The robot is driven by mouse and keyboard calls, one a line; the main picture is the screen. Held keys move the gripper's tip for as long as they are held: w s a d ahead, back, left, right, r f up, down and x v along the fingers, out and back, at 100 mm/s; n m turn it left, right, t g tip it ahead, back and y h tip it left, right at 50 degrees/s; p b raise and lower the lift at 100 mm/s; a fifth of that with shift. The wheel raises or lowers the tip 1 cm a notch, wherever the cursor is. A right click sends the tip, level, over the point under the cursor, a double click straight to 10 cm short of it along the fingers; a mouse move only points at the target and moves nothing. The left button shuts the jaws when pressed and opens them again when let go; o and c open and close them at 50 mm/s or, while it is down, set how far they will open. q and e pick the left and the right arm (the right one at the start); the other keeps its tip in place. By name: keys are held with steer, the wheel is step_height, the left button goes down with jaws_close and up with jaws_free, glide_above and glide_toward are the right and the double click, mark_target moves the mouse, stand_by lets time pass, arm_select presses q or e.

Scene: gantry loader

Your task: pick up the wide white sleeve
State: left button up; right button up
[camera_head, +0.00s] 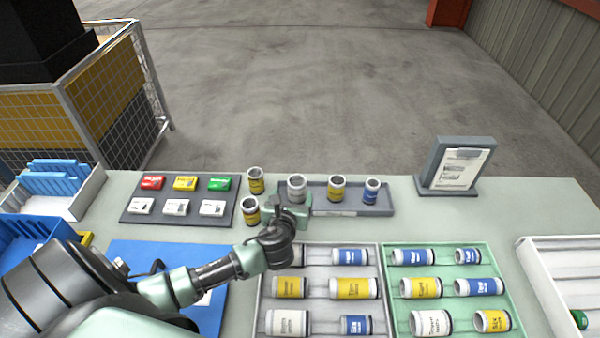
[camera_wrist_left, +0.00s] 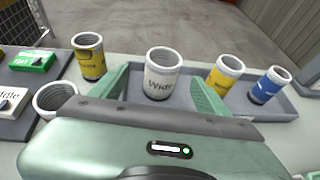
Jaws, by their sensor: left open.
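The wide white sleeve (camera_head: 297,188) stands upright on the grey tray (camera_head: 372,207) at the back of the table, at the left end of a row. In the left wrist view this sleeve (camera_wrist_left: 161,75) shows a label reading "Wide". My left gripper (camera_head: 293,211) is just in front of it. In the left wrist view the green fingers of the open gripper (camera_wrist_left: 161,92) appear on either side of the sleeve, with nothing held. My right gripper is not in view.
A yellow sleeve (camera_head: 336,188) and a blue sleeve (camera_head: 371,191) stand to its right on the tray. Two yellow sleeves (camera_head: 255,181) (camera_head: 251,211) stand left of it, close to my gripper. A sign stand (camera_head: 428,181) is at the back right.

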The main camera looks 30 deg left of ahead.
mark_target(295, 190)
arm_select(q)
steer(key=shift+x, duration=1.25)
steer(key=shift+w+r, duration=0.1)
steer(key=shift+w, duration=0.05)
steer(key=shift+w+a, duration=0.1)
steer(key=shift+w, duration=0.2)
steer(key=x, duration=0.4)
steer(key=shift+w+f, duration=0.15)
steer(key=shift+f, duration=0.25)
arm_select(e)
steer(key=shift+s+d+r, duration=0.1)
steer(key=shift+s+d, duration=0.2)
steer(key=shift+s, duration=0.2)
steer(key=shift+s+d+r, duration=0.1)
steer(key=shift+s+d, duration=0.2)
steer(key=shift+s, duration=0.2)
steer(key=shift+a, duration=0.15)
arm_select(q)
steer(key=c, duration=0.4)
jaws_close()
steer(key=shift+r, duration=0.1)
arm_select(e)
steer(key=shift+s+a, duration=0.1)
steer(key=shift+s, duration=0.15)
